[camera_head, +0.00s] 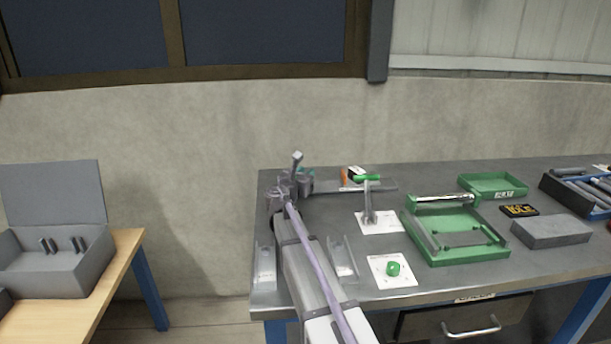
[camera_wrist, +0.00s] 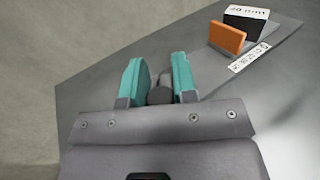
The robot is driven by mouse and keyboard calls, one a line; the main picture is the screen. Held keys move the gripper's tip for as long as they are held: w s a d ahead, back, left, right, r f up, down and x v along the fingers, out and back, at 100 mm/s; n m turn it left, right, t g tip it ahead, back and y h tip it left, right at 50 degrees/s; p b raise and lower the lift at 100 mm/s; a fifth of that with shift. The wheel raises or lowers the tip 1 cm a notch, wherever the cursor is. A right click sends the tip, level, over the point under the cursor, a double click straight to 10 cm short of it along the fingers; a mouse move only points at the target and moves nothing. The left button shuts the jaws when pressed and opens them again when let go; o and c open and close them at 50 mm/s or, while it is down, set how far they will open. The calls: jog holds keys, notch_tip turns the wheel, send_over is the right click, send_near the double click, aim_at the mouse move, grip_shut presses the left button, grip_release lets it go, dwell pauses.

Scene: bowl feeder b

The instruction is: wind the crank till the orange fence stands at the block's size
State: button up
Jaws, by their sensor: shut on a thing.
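My gripper (camera_wrist: 158,82) has its two teal jaws closed on a dark round knob (camera_wrist: 160,93), which looks like the crank handle. In the head view my gripper (camera_head: 305,174) is at the back left of the bench, and my own wrist hides most of the crank. The orange fence (camera_wrist: 228,38) stands upright to the right of the jaws, beside the black block with a white top (camera_wrist: 246,18). The block's printed mm marking appears upside down. Whether fence and block touch cannot be told. A white scale strip (camera_wrist: 250,57) lies in front of them. In the head view the fence (camera_head: 344,175) is small.
A grey box (camera_head: 50,262) sits on a separate table.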

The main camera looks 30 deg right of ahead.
jog(key=shift+w, duration=0.1)
jog(key=m+g+h, duration=0.1)
jog(key=m+g, duration=0.1)
jog(key=w+m+g+h, duration=0.1)
jog(key=g, duration=0.2)
jog(key=m+g+h, duration=0.1)
jog(key=m+g, duration=0.1)
jog(key=shift+w+a+m+g+h, duration=0.3)
jog(key=shift+w+a+g, duration=0.1)
jog(key=m+g, duration=0.1)
jog(key=g, duration=0.1)
jog(key=w+m+g, duration=0.1)
jog(key=m+g, duration=0.1)
jog(key=g, duration=0.1)
jog(key=shift+w+d+m+g+y, duration=0.15)
jog(key=shift+m+g+y, duration=0.25)
jog(key=shift+m+g, duration=1.3)
jog(key=shift+g, duration=0.6)
jog(key=o, duration=0.9)
jog(key=shift+o, duration=0.2)
